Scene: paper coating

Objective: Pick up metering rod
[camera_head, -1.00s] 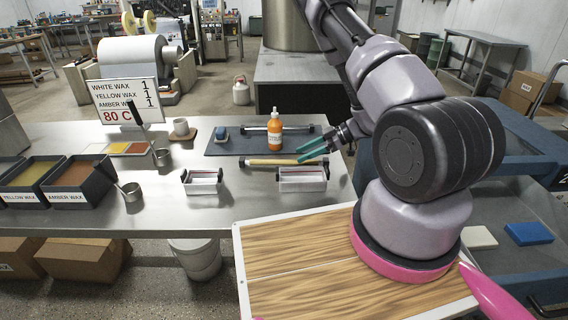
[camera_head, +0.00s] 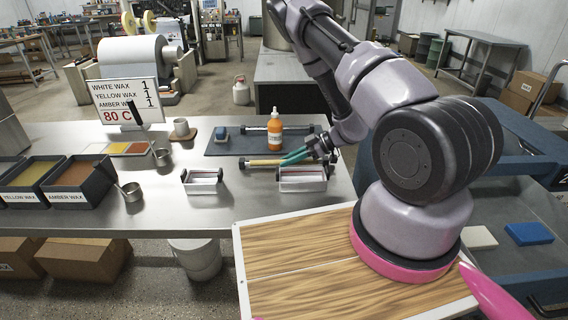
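A rod with a yellow-tan middle and dark ends (camera_head: 264,162) lies across the steel table, just behind the right white tray. My gripper (camera_head: 291,158) has teal fingers that reach in from the right. They overlap the right part of this rod in the picture and hide some of it. Whether they touch it, and whether they are open or shut, I cannot tell. A silver rod with dark ends (camera_head: 252,131) lies farther back on the dark mat (camera_head: 222,149). Which rod is the metering rod is not marked.
An orange bottle (camera_head: 274,136) stands on the mat, close behind my fingers. Two small white trays (camera_head: 203,187) (camera_head: 303,184) sit near the front edge. Wax bins (camera_head: 80,183), metal cups (camera_head: 131,193) and a sign (camera_head: 125,100) are at the left.

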